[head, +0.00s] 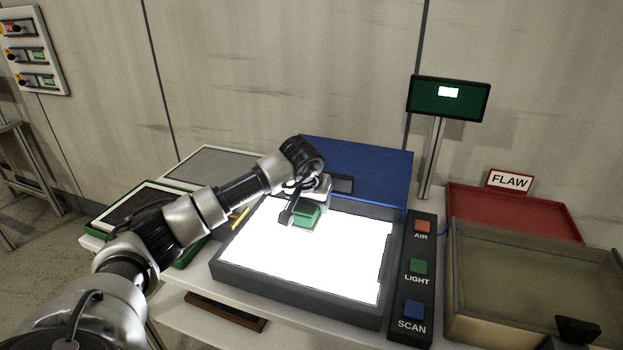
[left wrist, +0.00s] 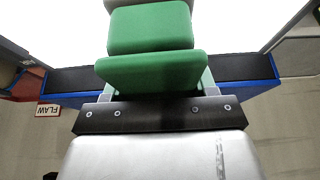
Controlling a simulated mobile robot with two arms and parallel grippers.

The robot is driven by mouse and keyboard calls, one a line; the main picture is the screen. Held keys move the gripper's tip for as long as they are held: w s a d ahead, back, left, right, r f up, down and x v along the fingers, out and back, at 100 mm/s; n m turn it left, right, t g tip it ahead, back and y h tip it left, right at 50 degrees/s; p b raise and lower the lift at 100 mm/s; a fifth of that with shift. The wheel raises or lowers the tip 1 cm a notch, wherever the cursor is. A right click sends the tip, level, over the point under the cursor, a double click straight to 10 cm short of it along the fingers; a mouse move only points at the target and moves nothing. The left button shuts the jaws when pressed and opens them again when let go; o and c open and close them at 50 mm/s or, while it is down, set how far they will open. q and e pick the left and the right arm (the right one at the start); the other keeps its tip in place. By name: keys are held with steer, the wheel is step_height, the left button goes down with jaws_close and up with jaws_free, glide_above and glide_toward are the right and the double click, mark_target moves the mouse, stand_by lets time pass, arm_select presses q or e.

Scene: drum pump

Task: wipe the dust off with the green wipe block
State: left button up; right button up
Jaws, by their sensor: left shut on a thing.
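The green wipe block (head: 306,215) is held by my left gripper (head: 305,205) over the back left part of a bright white lit panel (head: 310,260). In the left wrist view the green block (left wrist: 150,30) fills the space beyond the gripper's dark mount, with a grey part at its far side. My left gripper is shut on it. I cannot tell whether the block touches the panel. No dust can be made out on the glaring panel.
A blue raised lid (head: 365,180) stands behind the panel. A button strip (head: 418,265) marked AIR, LIGHT and SCAN is to its right. Further right are a red tray (head: 510,212) with a FLAW sign (head: 510,181) and a clear-walled box (head: 530,265). A green-screened monitor (head: 448,98) stands behind.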

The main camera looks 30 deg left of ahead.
arm_select(q)
step_height(320, 180, up, 3)
steer(key=shift+a+f+p, duration=0.1)
steer(key=shift+p, duration=0.7)
step_height(320, 180, up, 2)
steer(key=shift+r+p, duration=0.1)
steer(key=shift+p, duration=0.65)
steer(key=shift+r, duration=0.15)
arm_select(e)
steer(key=r, duration=0.2)
steer(key=w+a+r, duration=0.1)
steer(key=shift+r, duration=0.4)
steer(key=shift+d, duration=0.1)
